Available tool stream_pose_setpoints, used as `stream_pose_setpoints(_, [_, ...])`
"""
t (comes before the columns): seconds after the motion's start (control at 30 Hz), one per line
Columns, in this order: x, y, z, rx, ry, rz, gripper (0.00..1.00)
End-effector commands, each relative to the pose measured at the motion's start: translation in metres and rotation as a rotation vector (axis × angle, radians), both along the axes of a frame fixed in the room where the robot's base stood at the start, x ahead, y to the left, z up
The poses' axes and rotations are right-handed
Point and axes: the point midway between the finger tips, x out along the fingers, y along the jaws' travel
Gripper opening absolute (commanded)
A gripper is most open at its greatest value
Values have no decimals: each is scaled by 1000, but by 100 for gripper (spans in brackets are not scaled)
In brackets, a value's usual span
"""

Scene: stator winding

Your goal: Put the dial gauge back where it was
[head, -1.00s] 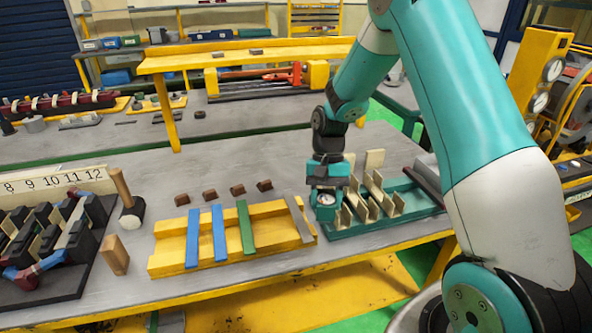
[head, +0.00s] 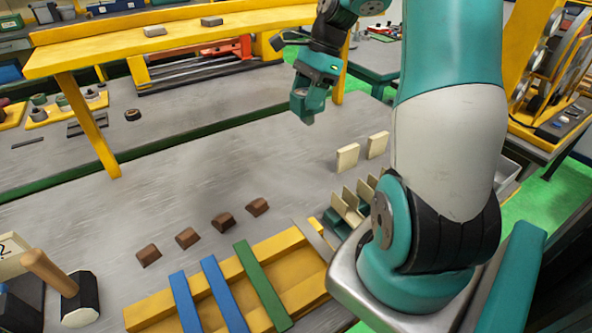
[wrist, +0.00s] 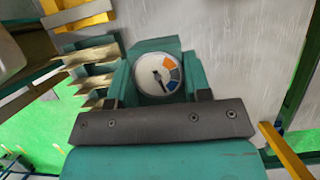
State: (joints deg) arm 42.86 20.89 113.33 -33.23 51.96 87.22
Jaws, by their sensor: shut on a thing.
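The dial gauge (wrist: 158,78) has a round white face with orange, blue and grey marks and a dark needle. In the wrist view it sits between the teal fingers of my gripper, which are shut on it. In the head view my gripper (head: 306,108) is raised over the rear part of the grey bench, below the yellow shelf. The gauge cannot be made out there, hidden by the gripper. The green tray with cream upright pieces (head: 345,207) stands at the right, partly hidden by my arm.
Brown blocks (head: 186,237) stand in a row behind the yellow rack (head: 145,312), which carries blue and green strips. Two cream blocks (head: 347,157) stand behind the tray. A mallet (head: 78,303) is at the left. The yellow shelf (head: 110,48) spans the back. The middle of the bench is clear.

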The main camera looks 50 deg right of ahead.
Motion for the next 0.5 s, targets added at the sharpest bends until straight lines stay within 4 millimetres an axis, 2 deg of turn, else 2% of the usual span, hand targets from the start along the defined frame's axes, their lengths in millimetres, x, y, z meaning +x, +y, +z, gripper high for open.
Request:
stream_pose_setpoints(0.3, [0, 3, -88, 5, 8, 5, 21])
stream_pose_setpoints(0.5, [0, 2, -133, 2, 5, 5, 21])
